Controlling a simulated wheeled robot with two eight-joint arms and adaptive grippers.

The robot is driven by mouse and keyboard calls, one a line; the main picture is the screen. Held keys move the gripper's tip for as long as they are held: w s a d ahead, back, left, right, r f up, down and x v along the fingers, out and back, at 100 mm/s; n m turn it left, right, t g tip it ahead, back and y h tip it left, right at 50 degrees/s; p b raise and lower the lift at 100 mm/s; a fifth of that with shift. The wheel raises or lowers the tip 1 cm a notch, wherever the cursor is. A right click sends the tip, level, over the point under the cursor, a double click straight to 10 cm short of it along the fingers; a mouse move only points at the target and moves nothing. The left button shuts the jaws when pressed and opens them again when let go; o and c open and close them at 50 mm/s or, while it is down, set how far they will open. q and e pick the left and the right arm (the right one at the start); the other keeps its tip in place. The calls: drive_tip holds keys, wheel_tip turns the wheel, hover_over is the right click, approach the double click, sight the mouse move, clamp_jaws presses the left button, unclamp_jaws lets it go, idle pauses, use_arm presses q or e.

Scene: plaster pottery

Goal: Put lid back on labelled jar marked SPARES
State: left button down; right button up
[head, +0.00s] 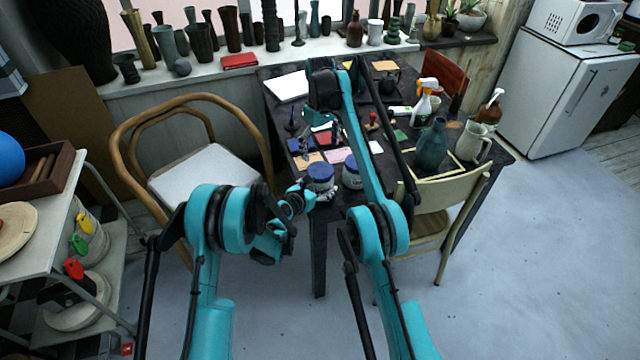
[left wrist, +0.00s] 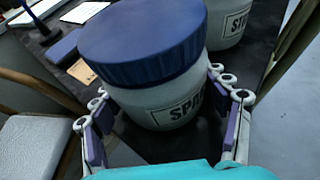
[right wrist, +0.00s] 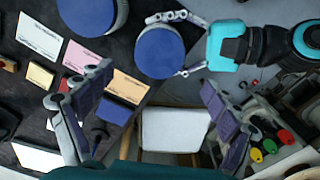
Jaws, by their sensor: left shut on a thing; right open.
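The SPARES jar (left wrist: 165,108) is white with a wide blue lid (left wrist: 140,42) on top; its label is partly cut off in the left wrist view. I cannot tell whether the lid is fully seated. My left gripper (left wrist: 168,115) is shut around the jar's body, one finger on each side, below the lid. In the head view the jar's blue lid (head: 320,172) shows at the table's front edge. My right gripper (right wrist: 150,112) is open and empty, apart from the jar; in the right wrist view the lid (right wrist: 160,52) lies beyond its fingers.
A second jar (head: 352,176) with a blue lid and a label starting "ST" stands just right of it. Cards and small blocks lie on the dark table (head: 318,245). A bottle (head: 432,145), spray bottles and a jug (head: 474,143) stand right. Chairs stand left and in front.

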sight(320, 169)
drive_tip(key=shift+f, duration=4)
drive_tip(key=shift+c, duration=0.3)
drive_tip(key=c, duration=1.1)
drive_tip(key=shift+c, duration=0.2)
drive_tip(key=o, duration=1.3)
drive_tip(key=shift+o, duration=0.2)
drive_tip(key=shift+r, duration=0.1)
